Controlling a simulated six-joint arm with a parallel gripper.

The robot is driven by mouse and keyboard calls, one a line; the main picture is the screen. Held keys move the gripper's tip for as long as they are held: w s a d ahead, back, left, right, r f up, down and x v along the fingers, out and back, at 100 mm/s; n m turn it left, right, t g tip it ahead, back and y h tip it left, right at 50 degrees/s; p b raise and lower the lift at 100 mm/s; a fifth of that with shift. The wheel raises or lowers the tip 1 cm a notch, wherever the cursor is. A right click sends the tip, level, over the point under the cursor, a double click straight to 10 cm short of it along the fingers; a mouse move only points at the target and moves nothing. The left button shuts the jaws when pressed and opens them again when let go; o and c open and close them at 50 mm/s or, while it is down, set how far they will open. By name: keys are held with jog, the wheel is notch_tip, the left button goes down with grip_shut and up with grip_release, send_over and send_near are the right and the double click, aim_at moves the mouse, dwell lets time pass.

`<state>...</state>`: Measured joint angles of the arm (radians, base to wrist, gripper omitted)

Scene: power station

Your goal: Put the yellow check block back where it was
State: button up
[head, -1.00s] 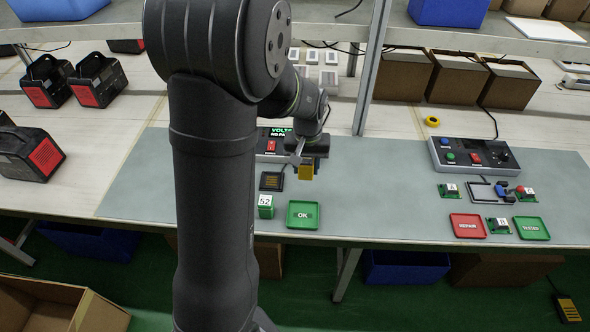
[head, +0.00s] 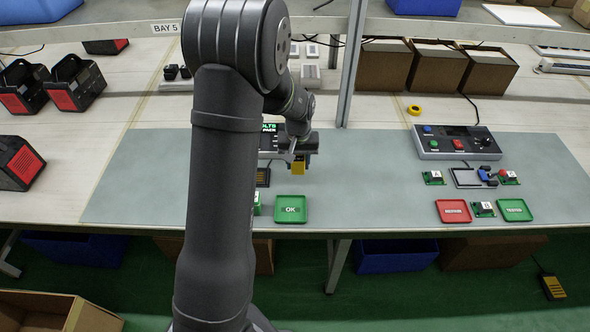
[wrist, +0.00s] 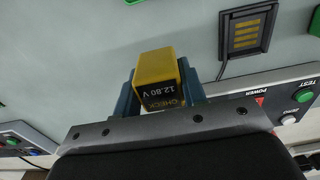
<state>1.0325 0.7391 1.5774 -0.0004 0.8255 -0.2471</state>
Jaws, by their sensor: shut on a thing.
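The yellow check block (head: 298,167) hangs in my gripper (head: 300,158) above the grey mat, behind the green OK tray (head: 291,209). In the wrist view the block (wrist: 155,68) has a black label reading "CHECK 12.80 V" and sits between the blue fingers of my gripper (wrist: 158,88). My gripper is shut on it. A black pad with gold contact strips (wrist: 246,34) lies on the mat to one side, with a cable; in the head view this pad (head: 262,178) is partly hidden by my arm.
A tester with a green display (head: 268,140) stands behind the pad, mostly hidden by my arm. A second control box (head: 456,142), a red REPAIR tray (head: 453,211) and a green TESTED tray (head: 514,210) are at the right. The mat between is clear.

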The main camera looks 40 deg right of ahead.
aim_at(295, 170)
jog(key=shift+w+f, duration=0.4)
jog(key=shift+w, duration=0.2)
jog(key=shift+f, duration=1.95)
jog(key=shift+f, duration=0.1)
jog(key=o, duration=1.2)
notch_tip(295, 170, up, 12)
jog(key=shift+r, duration=0.15)
